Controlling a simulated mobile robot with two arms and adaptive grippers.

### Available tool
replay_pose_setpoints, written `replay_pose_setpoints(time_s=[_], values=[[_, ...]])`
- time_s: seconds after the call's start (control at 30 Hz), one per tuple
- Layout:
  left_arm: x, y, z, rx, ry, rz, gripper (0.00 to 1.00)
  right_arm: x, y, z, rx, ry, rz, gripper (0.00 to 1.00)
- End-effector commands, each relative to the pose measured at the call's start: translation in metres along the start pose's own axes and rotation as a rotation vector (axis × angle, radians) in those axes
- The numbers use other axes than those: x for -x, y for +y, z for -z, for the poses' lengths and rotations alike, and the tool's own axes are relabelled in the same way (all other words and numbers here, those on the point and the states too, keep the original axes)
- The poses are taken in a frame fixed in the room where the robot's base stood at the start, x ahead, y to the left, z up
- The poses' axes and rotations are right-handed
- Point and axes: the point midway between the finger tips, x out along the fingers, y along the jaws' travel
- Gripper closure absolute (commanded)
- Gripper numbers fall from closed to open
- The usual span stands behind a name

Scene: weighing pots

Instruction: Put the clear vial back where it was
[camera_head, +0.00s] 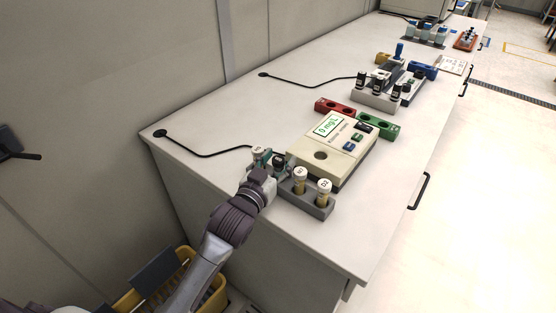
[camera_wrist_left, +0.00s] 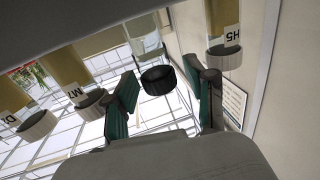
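The clear vial with a black cap (camera_head: 279,159) stands in line with the yellow vials at the grey rack (camera_head: 316,211), at the near left end of the meter. My left gripper (camera_head: 275,164) is around its cap. In the left wrist view the clear vial (camera_wrist_left: 145,45) and its black cap (camera_wrist_left: 157,79) lie between my green finger pads, with gaps on both sides, so the gripper (camera_wrist_left: 165,95) looks open. The vial's lower end is hidden, so I cannot tell how deep it sits. My right gripper is not in view.
White-capped yellow vials stand close on both sides: one (camera_head: 258,150) left of my gripper, two (camera_head: 299,174) (camera_head: 324,190) to the right. The meter (camera_head: 352,148) reads 0 mg/L; its round well (camera_head: 320,155) looks empty. Red (camera_head: 335,106) and green (camera_head: 380,125) holders stand behind.

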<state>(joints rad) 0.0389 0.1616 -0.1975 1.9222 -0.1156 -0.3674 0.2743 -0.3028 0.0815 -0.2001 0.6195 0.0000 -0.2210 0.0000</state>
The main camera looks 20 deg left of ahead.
Motion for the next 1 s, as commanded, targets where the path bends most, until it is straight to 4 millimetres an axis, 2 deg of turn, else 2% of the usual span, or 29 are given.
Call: replay_pose_setpoints(time_s=[0.27, 0.33, 0.8, 1.0], values=[[0.0, 0.0, 0.004, 0.0, 0.001, 0.0, 0.44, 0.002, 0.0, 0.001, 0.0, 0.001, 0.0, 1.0], [0.007, 0.0, 0.001, 0.0, -0.002, 0.0, 0.44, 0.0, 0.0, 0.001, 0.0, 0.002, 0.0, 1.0], [0.099, 0.0, 0.001, 0.001, -0.003, 0.0, 0.44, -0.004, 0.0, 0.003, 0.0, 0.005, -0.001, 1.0], [0.118, 0.0, 0.002, 0.0, -0.001, 0.001, 0.44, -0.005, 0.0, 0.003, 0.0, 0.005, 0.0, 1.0]])
